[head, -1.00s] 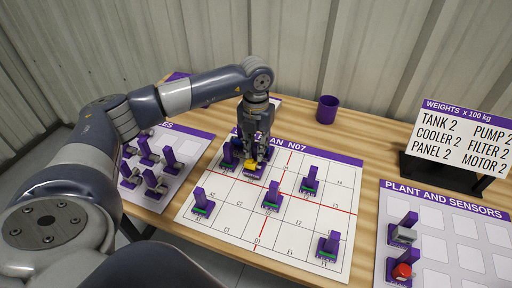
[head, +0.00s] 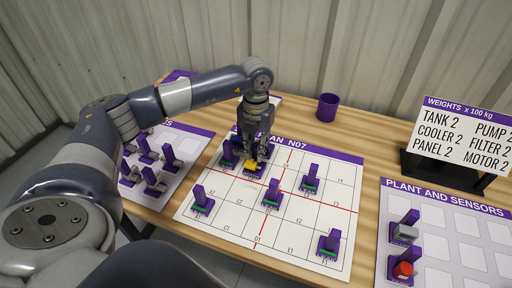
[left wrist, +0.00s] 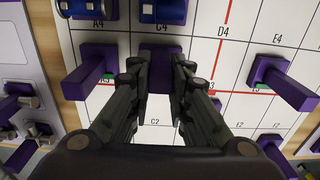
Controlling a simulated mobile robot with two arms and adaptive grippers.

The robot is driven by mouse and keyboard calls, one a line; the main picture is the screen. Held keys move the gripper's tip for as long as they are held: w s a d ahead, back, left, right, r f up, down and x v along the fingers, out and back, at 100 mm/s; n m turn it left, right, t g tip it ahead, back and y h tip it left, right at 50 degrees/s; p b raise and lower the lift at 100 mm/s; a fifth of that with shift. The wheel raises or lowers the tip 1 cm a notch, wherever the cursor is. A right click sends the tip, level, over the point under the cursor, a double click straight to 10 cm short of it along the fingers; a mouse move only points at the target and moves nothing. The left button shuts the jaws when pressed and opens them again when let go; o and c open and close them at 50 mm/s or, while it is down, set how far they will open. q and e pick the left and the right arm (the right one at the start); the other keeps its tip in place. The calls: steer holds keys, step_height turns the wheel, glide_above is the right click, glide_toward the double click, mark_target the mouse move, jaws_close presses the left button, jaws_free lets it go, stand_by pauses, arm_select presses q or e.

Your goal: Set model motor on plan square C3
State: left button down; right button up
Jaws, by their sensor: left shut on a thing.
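The model motor shows as a yellow block (head: 251,167) under my left gripper (head: 257,158) in the head view. In the left wrist view, the two fingers of my left gripper (left wrist: 160,85) are closed on a purple upright handle (left wrist: 160,62), which hides most of the piece. It is over the plan (head: 228,217), just below the C4 label and above the C2 label, about where C3 lies. I cannot tell whether its base touches the sheet. The C3 label is hidden. My right gripper is not in view.
Several purple-handled models stand on the plan, including one (head: 271,196) close to the right and one (head: 203,202) at lower left. Blue models (left wrist: 162,11) sit at the top in the wrist view. A purple cup (head: 327,107) stands behind. A plant and sensors board (head: 432,273) lies at right.

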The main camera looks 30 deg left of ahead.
arm_select(q)
steer(key=shift+f, duration=0.15)
steer(key=c, duration=1.4)
jaws_free()
steer(key=shift+r, duration=0.2)
steer(key=shift+r+p, duration=0.35)
steer(key=shift+r, duration=0.05)
steer(key=shift+r, duration=0.1)
steer(key=shift+r+p, duration=2.35)
steer(key=shift+r, duration=1.1)
